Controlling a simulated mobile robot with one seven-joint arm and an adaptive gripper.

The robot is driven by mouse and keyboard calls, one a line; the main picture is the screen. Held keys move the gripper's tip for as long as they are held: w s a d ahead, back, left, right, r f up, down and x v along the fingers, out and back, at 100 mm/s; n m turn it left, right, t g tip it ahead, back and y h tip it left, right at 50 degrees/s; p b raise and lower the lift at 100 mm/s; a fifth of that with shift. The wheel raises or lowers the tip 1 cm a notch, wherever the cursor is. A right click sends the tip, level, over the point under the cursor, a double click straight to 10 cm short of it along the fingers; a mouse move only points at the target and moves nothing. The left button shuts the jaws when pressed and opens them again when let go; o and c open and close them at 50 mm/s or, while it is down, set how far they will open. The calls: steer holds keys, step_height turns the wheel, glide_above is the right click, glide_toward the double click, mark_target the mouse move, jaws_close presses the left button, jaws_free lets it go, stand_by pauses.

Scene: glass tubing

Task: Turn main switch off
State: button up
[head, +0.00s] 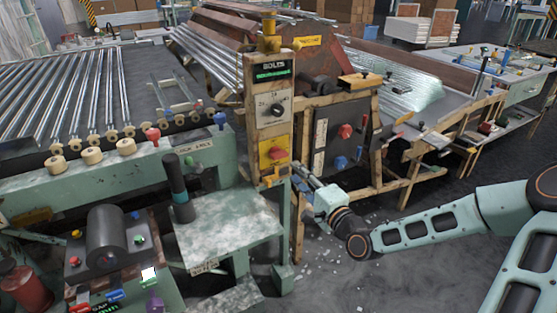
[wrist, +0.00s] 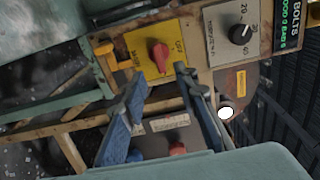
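A red rotary switch (wrist: 159,55) sits on a yellow plate at the lower part of a tall beige control post. It also shows in the head view (head: 276,153); I take it as the main switch. In the wrist view, where the post lies sideways, its handle runs nearly up and down. The plate's lettering is too small to read. My gripper (wrist: 159,84) is open and empty, its two blue fingers apart with the switch just beyond, between their tips. In the head view my gripper (head: 300,173) is right of and slightly below the switch, apparently not touching.
A black dial (head: 276,110) and green-lettered display (head: 271,71) are higher on the post. A dark panel with a red knob (head: 345,131) and blue knob (head: 341,162) stands right of it. A yellow block (wrist: 103,49) juts beside the plate. A mottled green table (head: 225,228) is lower left.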

mark_target(280, 158)
steer(key=b+x, duration=0.1)
steer(key=x, duration=0.8)
steer(key=shift+w+a, duration=0.25)
steer(key=shift+w, duration=0.05)
jaws_close()
